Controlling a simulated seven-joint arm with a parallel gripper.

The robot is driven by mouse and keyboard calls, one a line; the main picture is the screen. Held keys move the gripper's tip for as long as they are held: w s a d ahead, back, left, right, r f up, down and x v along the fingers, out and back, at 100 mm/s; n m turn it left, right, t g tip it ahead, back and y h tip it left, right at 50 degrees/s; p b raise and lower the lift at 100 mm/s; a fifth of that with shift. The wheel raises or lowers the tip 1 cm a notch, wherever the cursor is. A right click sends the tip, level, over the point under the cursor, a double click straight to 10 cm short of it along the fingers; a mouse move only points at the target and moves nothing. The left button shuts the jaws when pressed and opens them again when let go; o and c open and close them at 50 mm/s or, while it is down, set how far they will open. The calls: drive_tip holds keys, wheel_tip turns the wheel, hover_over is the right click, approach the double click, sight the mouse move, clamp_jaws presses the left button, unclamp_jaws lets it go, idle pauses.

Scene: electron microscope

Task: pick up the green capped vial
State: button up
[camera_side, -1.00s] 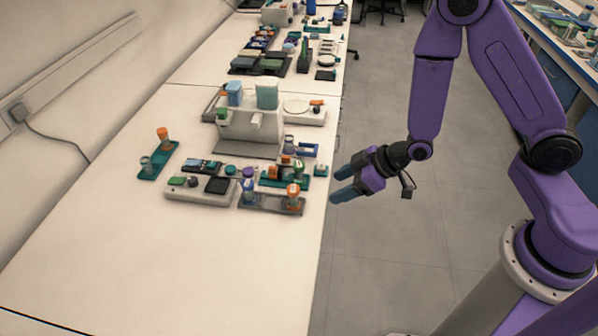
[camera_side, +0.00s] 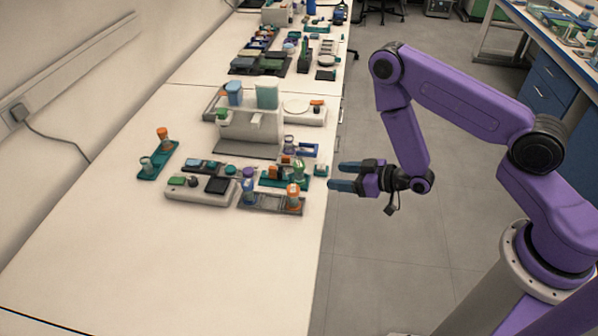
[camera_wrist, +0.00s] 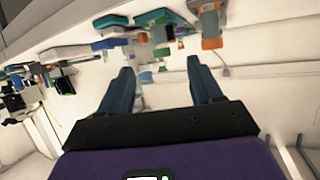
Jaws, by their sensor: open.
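In the side view, a vial with a green top (camera_side: 299,168) stands at the right of a small teal rack (camera_side: 270,181) near the bench's right edge. My gripper (camera_side: 343,176) is open and empty, just right of that edge, with its two blue fingers pointing left toward the rack. A clear gap separates the fingertips from the vial. In the wrist view, my open fingers (camera_wrist: 160,62) frame small parts, including a green piece (camera_wrist: 161,51) between and beyond the tips. I cannot tell whether it is the vial's cap.
A grey rack with an orange-topped vial (camera_side: 294,190) stands in front of the teal rack. The white microscope (camera_side: 250,128) stands behind. The front of the bench (camera_side: 200,270) is clear.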

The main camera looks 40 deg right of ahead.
sight(299, 171)
drive_tip(key=x, duration=0.8)
drive_tip(key=shift+w+a+f, duration=0.1)
drive_tip(key=shift+w+f, duration=0.1)
drive_tip(key=shift+w, duration=0.1)
drive_tip(key=shift+r+x, duration=0.1)
drive_tip(key=shift+x, duration=1.15)
drive_tip(key=shift+r+x, duration=0.15)
drive_tip(key=shift+x, duration=1.15)
drive_tip(key=shift+w, duration=0.1)
drive_tip(key=c, duration=1.1)
drive_tip(key=shift+o, duration=0.2)
drive_tip(key=shift+r, duration=0.15)
